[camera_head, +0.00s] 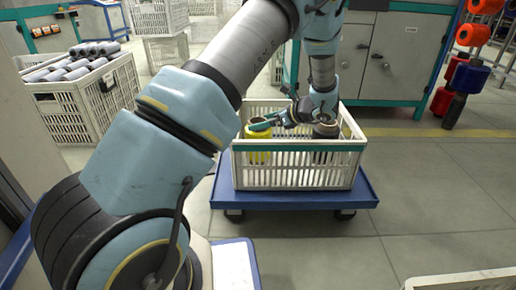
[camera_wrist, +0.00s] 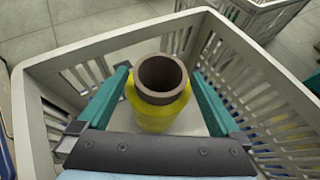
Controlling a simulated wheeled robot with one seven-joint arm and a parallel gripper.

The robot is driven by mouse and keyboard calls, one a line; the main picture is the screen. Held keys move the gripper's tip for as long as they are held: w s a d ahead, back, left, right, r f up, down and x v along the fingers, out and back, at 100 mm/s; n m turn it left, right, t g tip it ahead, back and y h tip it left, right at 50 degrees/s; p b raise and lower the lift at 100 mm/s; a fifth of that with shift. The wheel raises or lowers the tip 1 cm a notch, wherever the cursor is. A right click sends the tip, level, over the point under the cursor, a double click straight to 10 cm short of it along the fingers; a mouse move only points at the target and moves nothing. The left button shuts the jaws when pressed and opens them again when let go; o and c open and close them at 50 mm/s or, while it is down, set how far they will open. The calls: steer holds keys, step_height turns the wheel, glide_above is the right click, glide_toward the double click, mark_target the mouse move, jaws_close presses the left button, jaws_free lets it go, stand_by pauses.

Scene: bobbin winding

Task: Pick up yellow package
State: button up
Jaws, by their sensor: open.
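The yellow package (camera_wrist: 158,115) is a yellow bobbin on a brown tube, standing upright in a white slatted crate (camera_wrist: 32,95). In the head view the yellow package (camera_head: 258,156) shows at the left inside the crate (camera_head: 300,177), partly hidden by the crate wall and my gripper. My gripper (camera_wrist: 160,82) is open in the wrist view, with one green finger on each side of the package. Gaps show between the fingers and the package. In the head view my gripper (camera_head: 258,125) reaches down into the crate at the package's top.
A dark bobbin (camera_head: 326,130) stands at the right in the same crate. The crate rests on a blue trolley (camera_head: 290,199). Another crate (camera_head: 85,105) with several grey tubes stands at the left. Floor to the right of the trolley is clear.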

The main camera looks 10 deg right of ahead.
steer(key=shift+w+a+f, duration=0.15)
steer(key=shift+w+a, duration=0.05)
steer(key=shift+a, duration=0.05)
jaws_close()
stand_by(0.7)
